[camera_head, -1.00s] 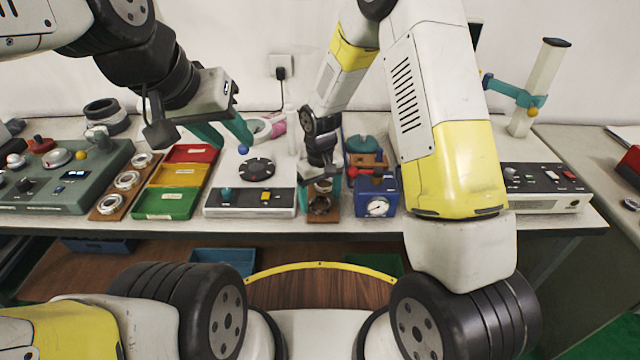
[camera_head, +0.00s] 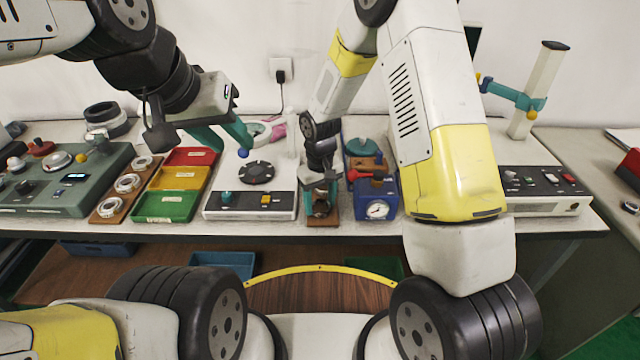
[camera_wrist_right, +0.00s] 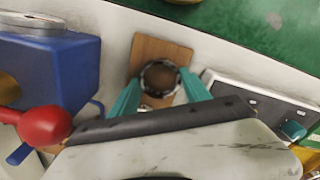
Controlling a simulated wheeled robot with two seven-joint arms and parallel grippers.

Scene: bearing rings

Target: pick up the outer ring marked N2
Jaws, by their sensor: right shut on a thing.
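A dark metal ring with a bright notched rim (camera_wrist_right: 160,62) is between the teal fingertips of my right gripper (camera_wrist_right: 160,92) in the right wrist view. The fingers press on it from both sides. It is over a brown wooden board (camera_wrist_right: 150,48); I cannot tell whether it touches the board. In the head view my right gripper (camera_head: 321,204) is low over the same board, with the ring (camera_head: 321,209) partly hidden. No N2 mark is readable. My left gripper (camera_head: 220,140) is empty, its teal fingers apart, above the grey device with the black disc.
The grey device (camera_head: 248,205) stands close left. Further left are red, yellow and green trays (camera_head: 178,180) and a board of several rings (camera_head: 127,184). The table's front edge is near.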

